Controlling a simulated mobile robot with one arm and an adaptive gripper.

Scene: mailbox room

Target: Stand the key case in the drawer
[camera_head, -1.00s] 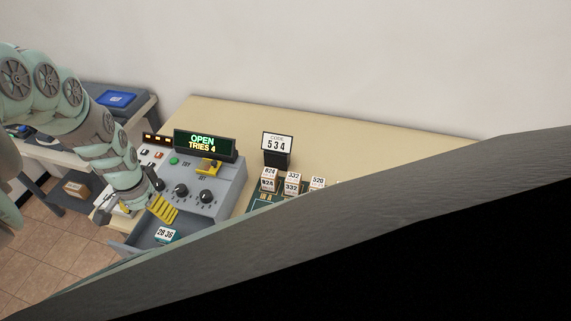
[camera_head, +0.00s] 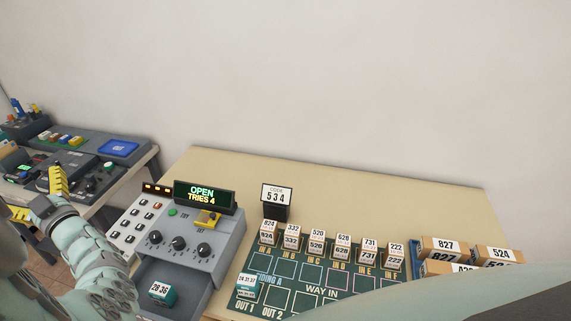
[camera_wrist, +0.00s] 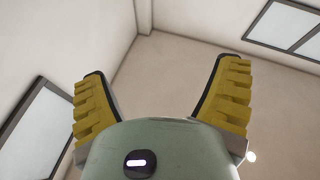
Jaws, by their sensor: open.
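A small teal block with a white label reading "28 36" (camera_head: 161,294), which looks like the key case, sits inside the open grey drawer (camera_head: 196,291) under the console. I cannot tell for sure whether it is upright or lying. My gripper (camera_head: 40,196) is open, with yellow fingers, at the left of the head view, well apart from the drawer. In the wrist view my open fingers (camera_wrist: 160,105) have nothing between them and face the ceiling and walls.
The grey console (camera_head: 222,240) has knobs, a keypad and a display (camera_head: 204,196) reading "OPEN TRIES 4". A code sign (camera_head: 276,194) reads 534. A green mat (camera_head: 345,283) holds several numbered blocks. Another teal labelled piece (camera_head: 246,285) lies at its left edge. A side bench (camera_head: 98,188) stands left.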

